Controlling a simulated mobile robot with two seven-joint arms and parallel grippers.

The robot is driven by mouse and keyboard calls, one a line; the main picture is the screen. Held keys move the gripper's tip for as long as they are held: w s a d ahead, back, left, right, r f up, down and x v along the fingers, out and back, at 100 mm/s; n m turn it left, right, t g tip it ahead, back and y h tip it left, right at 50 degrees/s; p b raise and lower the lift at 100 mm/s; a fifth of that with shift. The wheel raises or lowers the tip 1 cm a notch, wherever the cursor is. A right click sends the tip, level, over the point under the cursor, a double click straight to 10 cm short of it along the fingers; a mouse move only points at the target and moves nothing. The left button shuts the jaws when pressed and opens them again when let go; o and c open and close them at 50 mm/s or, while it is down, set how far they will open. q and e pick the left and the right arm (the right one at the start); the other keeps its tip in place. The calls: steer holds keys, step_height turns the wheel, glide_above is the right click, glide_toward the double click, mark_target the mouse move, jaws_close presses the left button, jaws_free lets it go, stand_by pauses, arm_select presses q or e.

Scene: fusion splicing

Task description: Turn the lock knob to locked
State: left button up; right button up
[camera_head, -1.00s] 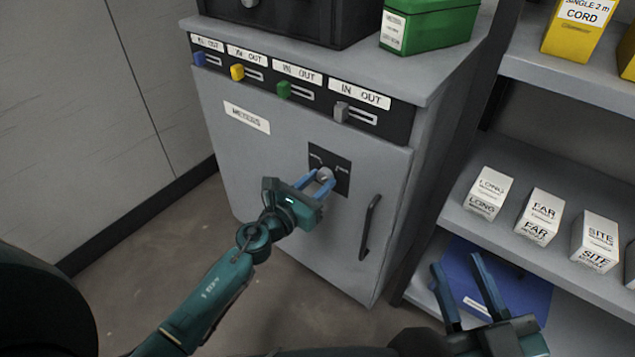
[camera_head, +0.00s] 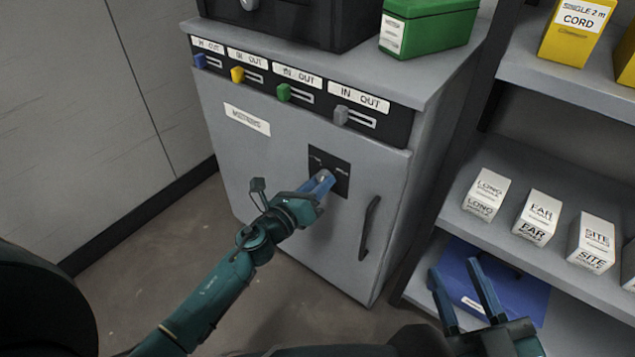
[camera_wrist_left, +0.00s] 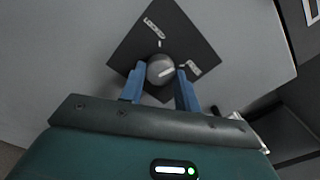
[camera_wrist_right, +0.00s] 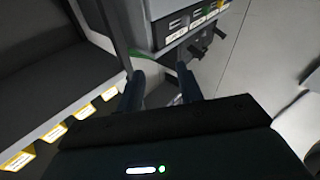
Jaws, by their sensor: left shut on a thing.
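The lock knob (camera_wrist_left: 160,68) is a round grey knob with a white line, on a dark square plate (camera_head: 342,163) on the grey cabinet door. In the left wrist view the knob's line points toward the label on the right. My left gripper (camera_head: 325,178) is at the knob, its two blue fingers (camera_wrist_left: 157,75) shut on opposite sides of it. My wrist is rolled, so the plate looks tilted in that view. My right gripper (camera_head: 456,266) is open and empty in front of the lower shelf.
A vertical dark handle (camera_head: 370,228) is right of the plate. Above are coloured sliders, including a green one (camera_head: 284,93). A shelf unit at right holds white boxes (camera_head: 537,217) and a blue case (camera_head: 515,290), close to my right gripper.

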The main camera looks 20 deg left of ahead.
arm_select(q)
steer(key=n+p, duration=0.3)
steer(key=n, duration=0.7)
steer(key=shift+r, duration=0.15)
steer(key=shift+n+p, duration=0.5)
steer(key=shift+n, duration=0.5)
arm_select(e)
steer(key=shift+d+r+g+h, duration=0.1)
steer(key=shift+d+g+h, duration=0.2)
steer(key=shift+d+h, duration=0.3)
steer(key=shift+a, duration=0.1)
arm_select(q)
steer(key=o, duration=1)
arm_select(e)
steer(key=shift+r, duration=0.1)
arm_select(q)
steer(key=shift+s, duration=0.1)
steer(key=p+v, duration=0.2)
steer(key=v, duration=1.1)
steer(key=shift+p, duration=0.3)
arm_select(e)
steer(key=shift+d+m+g+h, duration=0.45)
steer(key=shift+m+g+h, duration=0.05)
steer(key=shift+g+h, duration=0.3)
